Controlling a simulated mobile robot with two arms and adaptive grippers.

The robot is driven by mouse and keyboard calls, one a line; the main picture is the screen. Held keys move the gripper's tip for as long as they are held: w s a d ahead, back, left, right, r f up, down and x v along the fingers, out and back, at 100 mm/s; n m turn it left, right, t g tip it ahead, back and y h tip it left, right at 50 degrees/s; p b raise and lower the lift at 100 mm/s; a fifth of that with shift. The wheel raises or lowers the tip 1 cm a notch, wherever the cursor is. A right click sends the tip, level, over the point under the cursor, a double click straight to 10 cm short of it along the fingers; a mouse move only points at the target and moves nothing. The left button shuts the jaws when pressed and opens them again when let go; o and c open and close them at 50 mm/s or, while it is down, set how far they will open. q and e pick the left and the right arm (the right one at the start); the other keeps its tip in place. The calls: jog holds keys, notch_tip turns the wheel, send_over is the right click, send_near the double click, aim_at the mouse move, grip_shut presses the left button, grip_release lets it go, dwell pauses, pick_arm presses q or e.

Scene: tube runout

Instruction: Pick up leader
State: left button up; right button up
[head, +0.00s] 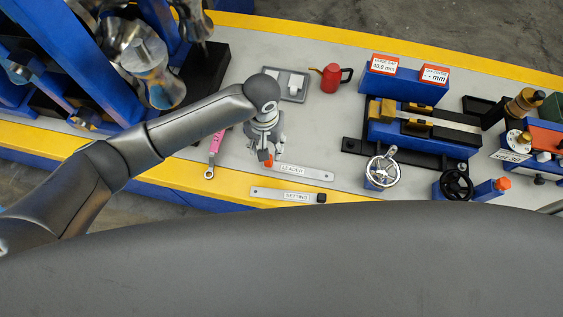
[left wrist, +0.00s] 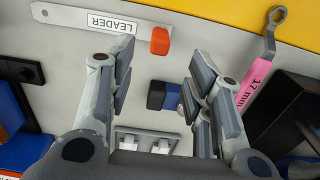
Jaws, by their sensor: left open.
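The leader (head: 312,174) is a flat pale metal strip with a "LEADER" label, lying on the grey bench top near its yellow front edge. An orange block (left wrist: 160,41) sits at one end of the strip. In the left wrist view the leader (left wrist: 75,17) runs across the top left, with a hole at its far end. My left gripper (head: 266,151) is over the orange end in the head view, partly hiding it. In the left wrist view its open fingers (left wrist: 160,62) stand on either side, short of the orange block, with nothing held. My right gripper is not in view.
A small black and blue piece (left wrist: 163,96) lies between my fingers' lines. A pink-handled wrench (head: 215,145) lies left of the gripper. The setting strip (head: 275,194) lies in front. A grey tray (head: 296,92) and red can (head: 331,78) stand behind. A blue vise-like fixture (head: 425,130) is right.

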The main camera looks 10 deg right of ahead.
pick_arm(q)
notch_tip(320, 180, down, 9)
jog(key=shift+s+r+p, duration=0.1)
jog(key=shift+r+p, duration=0.05)
jog(key=shift+p, duration=0.35)
jog(key=shift+c, duration=0.2)
jog(key=shift+r, duration=0.1)
grip_shut()
